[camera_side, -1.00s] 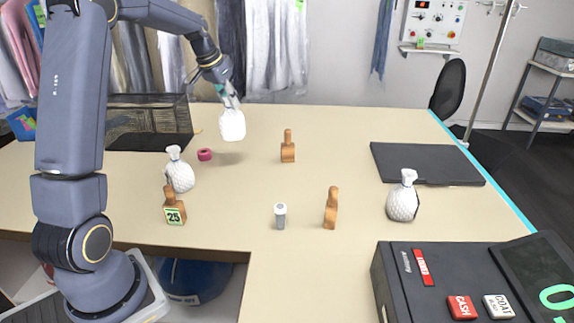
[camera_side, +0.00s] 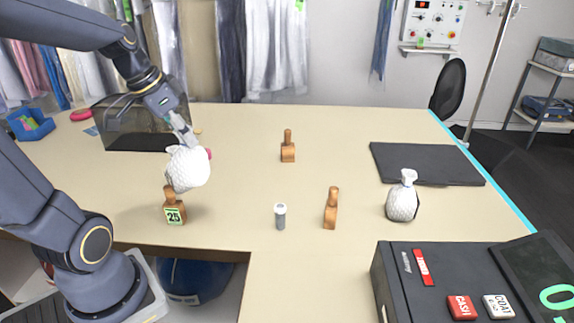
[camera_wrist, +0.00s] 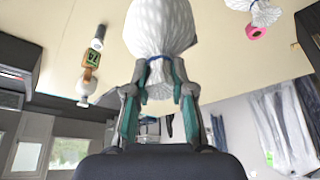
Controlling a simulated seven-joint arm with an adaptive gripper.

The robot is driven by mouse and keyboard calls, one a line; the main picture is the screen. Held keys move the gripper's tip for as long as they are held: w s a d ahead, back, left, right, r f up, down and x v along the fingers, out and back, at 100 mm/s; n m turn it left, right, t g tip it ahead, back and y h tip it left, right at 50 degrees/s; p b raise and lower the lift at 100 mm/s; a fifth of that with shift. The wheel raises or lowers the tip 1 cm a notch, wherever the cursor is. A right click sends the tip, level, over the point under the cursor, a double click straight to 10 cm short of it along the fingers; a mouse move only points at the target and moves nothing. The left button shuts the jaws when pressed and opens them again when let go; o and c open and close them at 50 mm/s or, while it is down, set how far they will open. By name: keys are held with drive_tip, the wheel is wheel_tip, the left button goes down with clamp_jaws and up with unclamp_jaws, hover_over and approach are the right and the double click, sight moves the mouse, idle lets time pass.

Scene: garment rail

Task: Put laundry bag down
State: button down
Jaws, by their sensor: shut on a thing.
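My gripper (camera_side: 184,130) is shut on the gathered neck of a white textured laundry bag (camera_side: 195,166), hanging body down over the left of the counter. In the wrist view, the bag (camera_wrist: 160,28) fills the top middle, its blue tie just beyond my fingertips (camera_wrist: 158,92). A second white bag (camera_wrist: 265,10) shows at the top right there. In the side view the two bags overlap, so I cannot tell whether they touch, nor how high the held one is. A third white bag (camera_side: 403,203) stands at the right.
A wooden block tagged 25 (camera_side: 174,209) stands close below the bags. A pink roll (camera_side: 209,154) is partly hidden beside them. A capped cylinder (camera_side: 280,216), two wooden blocks (camera_side: 331,209) (camera_side: 288,148) and a dark mat (camera_side: 425,163) are further right.

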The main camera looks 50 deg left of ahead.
drive_tip(key=shift+d+r, duration=0.1)
drive_tip(key=shift+r, duration=0.25)
drive_tip(key=w+a+f, duration=0.2)
drive_tip(key=w+f, duration=0.4)
drive_tip(key=w+a+f, duration=0.2)
drive_tip(key=w+f, duration=0.4)
drive_tip(key=w, duration=0.1)
drive_tip(key=shift+a+f, duration=0.3)
drive_tip(key=shift+a, duration=0.05)
drive_tip(key=shift+f, duration=0.15)
drive_tip(key=c, duration=1)
unclamp_jaws()
